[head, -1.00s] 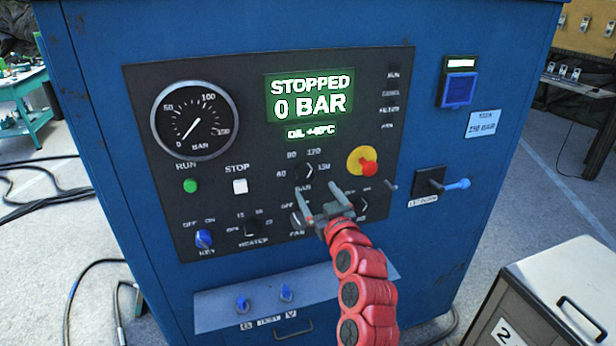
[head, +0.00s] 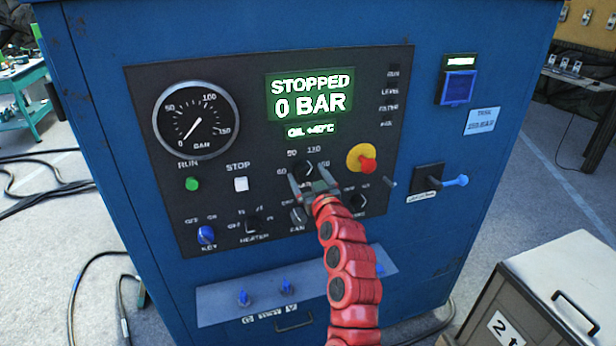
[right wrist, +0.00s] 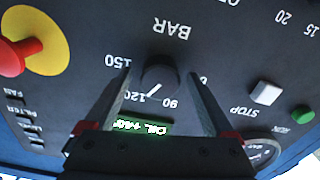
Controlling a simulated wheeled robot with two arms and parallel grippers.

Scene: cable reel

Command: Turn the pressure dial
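The pressure dial (head: 304,167) is a small black knob on the dark control panel (head: 228,120), below the display. It also shows in the right wrist view (right wrist: 160,78), upside down, with its white pointer near the 120 mark. My right gripper (head: 310,178) is open, its fingers reaching toward the dial. In the right wrist view its fingertips (right wrist: 160,73) are on either side of the knob, with gaps; contact is not visible. The display (head: 310,95) reads STOPPED, 0 BAR, and the gauge (head: 197,120) needle is near 0. My left gripper is not in view.
A red emergency button on yellow (head: 362,159) sits right of the dial, with a small toggle (head: 389,184) beyond. The fan knob (head: 298,215) is just below the gripper. A blue-handled switch (head: 442,181) is further right. A lidded case (head: 560,290) stands at lower right.

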